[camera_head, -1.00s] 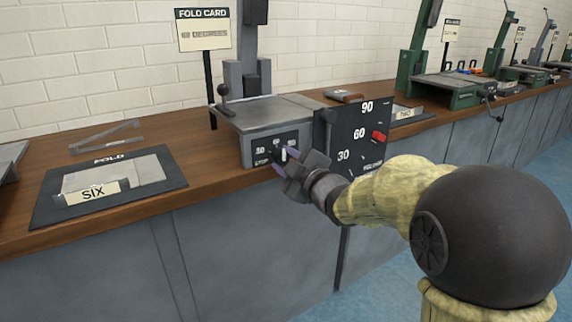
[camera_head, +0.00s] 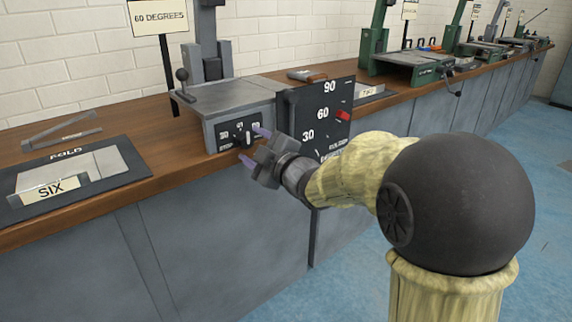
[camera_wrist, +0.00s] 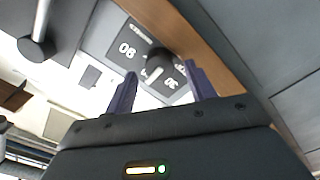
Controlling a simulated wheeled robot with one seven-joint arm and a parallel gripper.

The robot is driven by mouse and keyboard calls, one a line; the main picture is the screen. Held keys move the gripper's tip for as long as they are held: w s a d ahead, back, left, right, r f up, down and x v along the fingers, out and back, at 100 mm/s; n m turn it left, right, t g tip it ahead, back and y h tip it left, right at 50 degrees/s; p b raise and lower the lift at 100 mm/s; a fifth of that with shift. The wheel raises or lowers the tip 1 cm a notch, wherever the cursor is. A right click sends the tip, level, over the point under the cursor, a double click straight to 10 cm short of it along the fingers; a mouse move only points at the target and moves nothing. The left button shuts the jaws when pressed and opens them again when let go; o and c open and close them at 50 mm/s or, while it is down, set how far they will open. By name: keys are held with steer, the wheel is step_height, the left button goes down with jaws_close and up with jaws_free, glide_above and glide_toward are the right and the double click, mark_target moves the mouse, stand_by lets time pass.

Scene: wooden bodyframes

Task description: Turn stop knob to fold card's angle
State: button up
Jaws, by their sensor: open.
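The fold card sign (camera_head: 159,17) reads "60 DEGREES"; its top is cut off. The stop knob (camera_head: 243,138) is on the front panel of the grey folding machine (camera_head: 225,97), among angle labels. It shows as a dark round knob with a pale pointer in the wrist view (camera_wrist: 156,66), between 90 and 30 labels. My gripper (camera_head: 254,146) is open just in front of the panel. In the wrist view its purple fingers (camera_wrist: 160,72) spread to either side of the knob. I cannot tell whether they touch it.
A black board (camera_head: 317,117) marked 30, 60 and 90 stands close right of my gripper, with a red marker (camera_head: 343,115) beside 60. A "FOLD" mat (camera_head: 108,186) lies on the wooden bench (camera_head: 25,233) at left. Green machines (camera_head: 410,62) stand farther right.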

steer(key=p+v, duration=0.3)
steer(key=v, duration=1.2)
steer(key=shift+s+d, duration=0.25)
steer(key=shift+s, duration=0.05)
